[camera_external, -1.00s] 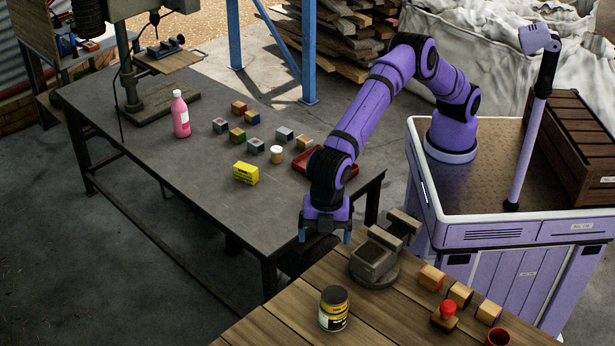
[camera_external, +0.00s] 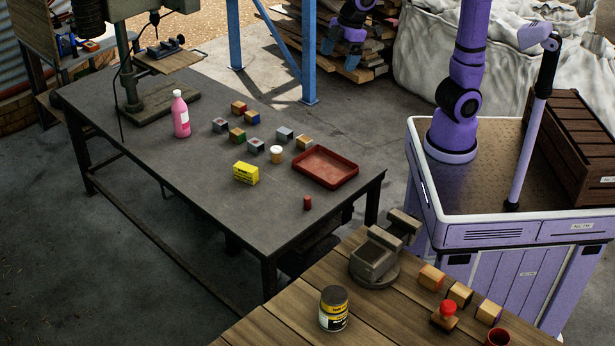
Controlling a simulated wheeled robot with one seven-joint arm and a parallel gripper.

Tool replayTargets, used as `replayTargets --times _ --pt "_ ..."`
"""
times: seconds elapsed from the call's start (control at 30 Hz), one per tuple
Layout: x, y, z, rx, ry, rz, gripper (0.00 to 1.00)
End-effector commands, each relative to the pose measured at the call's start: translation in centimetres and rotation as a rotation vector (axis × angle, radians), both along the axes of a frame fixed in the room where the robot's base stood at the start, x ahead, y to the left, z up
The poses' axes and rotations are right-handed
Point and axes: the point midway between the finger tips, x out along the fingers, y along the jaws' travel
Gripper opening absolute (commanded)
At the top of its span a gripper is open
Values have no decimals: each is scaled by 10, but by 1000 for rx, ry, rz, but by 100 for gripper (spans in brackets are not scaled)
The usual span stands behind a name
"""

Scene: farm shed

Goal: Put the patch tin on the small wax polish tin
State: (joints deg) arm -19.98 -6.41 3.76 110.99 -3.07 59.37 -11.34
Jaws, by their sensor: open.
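No label is readable here, so I cannot tell for sure which things are the patch tin and the small wax polish tin. A yellow box-shaped pack (camera_external: 246,173) lies on the grey metal table. A round tin with a dark lid and a yellow and black label (camera_external: 334,310) stands upright on the wooden table in front. My gripper (camera_external: 340,52) is open and empty, raised at the top of the view, well away from all of these.
The grey table (camera_external: 200,205) also holds a pink bottle (camera_external: 180,115), several small blocks, a red tray (camera_external: 325,167) and a small red cylinder (camera_external: 307,203). A vise (camera_external: 375,260), blocks and a red-topped stamp (camera_external: 445,315) crowd the wooden table (camera_external: 285,320).

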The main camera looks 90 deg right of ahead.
Motion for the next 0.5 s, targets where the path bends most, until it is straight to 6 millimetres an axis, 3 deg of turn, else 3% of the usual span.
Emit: replayTargets --times 0.03,0.2,0.5 --pt "-16 -21 3 11 -15 -48 92" --pt "-66 -77 -1 49 -51 -197 92" --pt "-159 -147 -33 123 -116 -453 92"
